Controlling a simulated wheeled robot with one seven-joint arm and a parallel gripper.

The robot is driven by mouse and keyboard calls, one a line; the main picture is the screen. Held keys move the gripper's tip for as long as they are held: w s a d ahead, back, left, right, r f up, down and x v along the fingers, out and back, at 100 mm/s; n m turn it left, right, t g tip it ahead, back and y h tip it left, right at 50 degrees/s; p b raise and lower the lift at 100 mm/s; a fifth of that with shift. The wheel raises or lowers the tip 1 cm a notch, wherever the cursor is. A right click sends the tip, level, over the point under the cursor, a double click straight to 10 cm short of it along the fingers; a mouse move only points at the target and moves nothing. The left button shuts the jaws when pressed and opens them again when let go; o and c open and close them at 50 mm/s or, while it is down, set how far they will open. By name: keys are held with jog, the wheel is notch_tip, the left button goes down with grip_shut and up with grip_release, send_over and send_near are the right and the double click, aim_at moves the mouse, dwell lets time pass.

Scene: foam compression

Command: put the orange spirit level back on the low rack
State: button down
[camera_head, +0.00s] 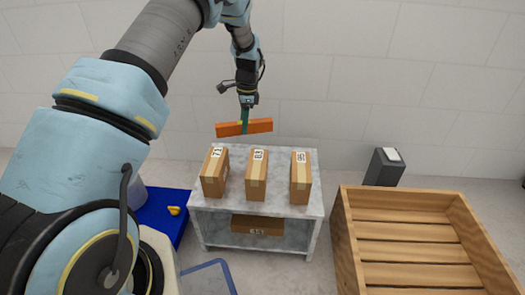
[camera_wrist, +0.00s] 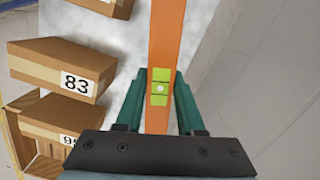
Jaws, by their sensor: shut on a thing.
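The orange spirit level (camera_head: 260,126) is a long bar held level above the back edge of a grey table. In the wrist view the orange spirit level (camera_wrist: 167,40) runs away from me, with a yellow-green vial section between the green fingers. My gripper (camera_head: 244,124) is shut on its middle; the fingers also show in the wrist view (camera_wrist: 160,98). The grey table (camera_head: 265,209) has a top and a lower shelf. I cannot tell whether this is the low rack.
Cardboard boxes numbered 73 (camera_head: 214,174), 83 (camera_head: 257,177) and a third (camera_head: 301,178) stand on the tabletop. Another box (camera_head: 257,225) lies on the lower shelf. A wooden crate (camera_head: 345,235) is at right, a dark grey bin (camera_head: 383,168) behind it, and a blue mat (camera_head: 164,222) at left.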

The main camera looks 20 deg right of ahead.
aim_at(262, 121)
jog(key=d+m, duration=0.1)
jog(key=d, duration=0.1)
jog(key=s+d+m, duration=0.1)
jog(key=d, duration=0.1)
jog(key=d+m, duration=0.1)
jog(key=d, duration=0.1)
jog(key=shift+s+f, duration=0.1)
jog(key=shift+s, duration=0.2)
jog(key=shift+d+f, duration=0.15)
jog(key=shift+f, duration=0.2)
notch_tip(262, 121, down, 9)
jog(key=shift+f+b, duration=0.1)
jog(key=shift+b, duration=1.05)
jog(key=shift+f, duration=0.1)
jog(key=c, duration=0.5)
grip_release()
